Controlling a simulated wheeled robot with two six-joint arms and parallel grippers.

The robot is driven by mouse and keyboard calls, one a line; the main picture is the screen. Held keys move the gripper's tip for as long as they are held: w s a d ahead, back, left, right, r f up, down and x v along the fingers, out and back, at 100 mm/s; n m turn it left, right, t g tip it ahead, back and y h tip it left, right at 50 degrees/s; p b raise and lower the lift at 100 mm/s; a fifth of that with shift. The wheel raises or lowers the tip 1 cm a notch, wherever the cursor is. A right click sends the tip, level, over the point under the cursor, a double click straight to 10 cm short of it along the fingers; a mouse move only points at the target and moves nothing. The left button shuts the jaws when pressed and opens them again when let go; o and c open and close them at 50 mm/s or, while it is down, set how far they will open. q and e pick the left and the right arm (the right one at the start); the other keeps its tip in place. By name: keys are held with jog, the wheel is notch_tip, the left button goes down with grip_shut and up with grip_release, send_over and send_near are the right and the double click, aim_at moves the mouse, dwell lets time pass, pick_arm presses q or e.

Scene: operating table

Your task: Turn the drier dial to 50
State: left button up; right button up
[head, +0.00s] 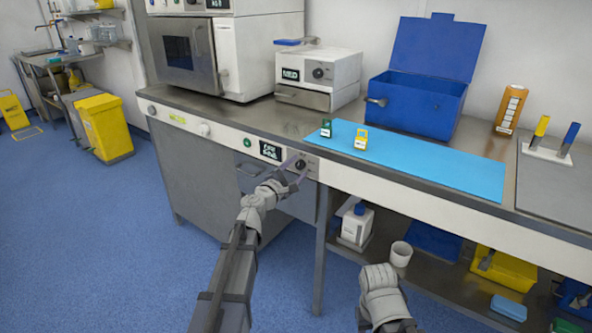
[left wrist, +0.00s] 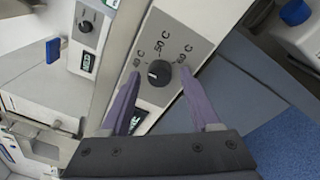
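The drier dial (head: 300,165) is a round black knob on a grey plate in the counter's front panel, right of a small lit display (head: 270,151). In the left wrist view the dial (left wrist: 158,73) has temperature marks around its upper side, with 50 C at the top middle. A small pale mark shows on the knob's left part; its exact direction is hard to read. My left gripper (head: 293,172) is at the dial, its purple fingers (left wrist: 160,100) open on either side of it, apart from the knob. My right arm's end (head: 380,278) is low at the front; its fingers do not show clearly.
The counter carries a blue mat (head: 430,165) with a green and a yellow small item, a blue open box (head: 415,105) and a white device (head: 318,75).

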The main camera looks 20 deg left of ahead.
pick_arm(q)
grip_shut()
jog(key=shift+m, duration=0.3)
dwell(0.3)
jog(key=m+b, duration=0.1)
jog(key=m, duration=0.3)
jog(key=shift+f+m, duration=0.1)
jog(key=shift+m, duration=0.3)
jog(key=m, duration=0.3)
jog(key=m+h+b, duration=0.1)
jog(key=m, duration=0.2)
jog(key=shift+a+m+t, duration=0.1)
jog(key=shift+m+t, duration=0.2)
jog(key=shift+t, duration=0.1)
jog(key=shift+o, duration=0.7)
grip_release()
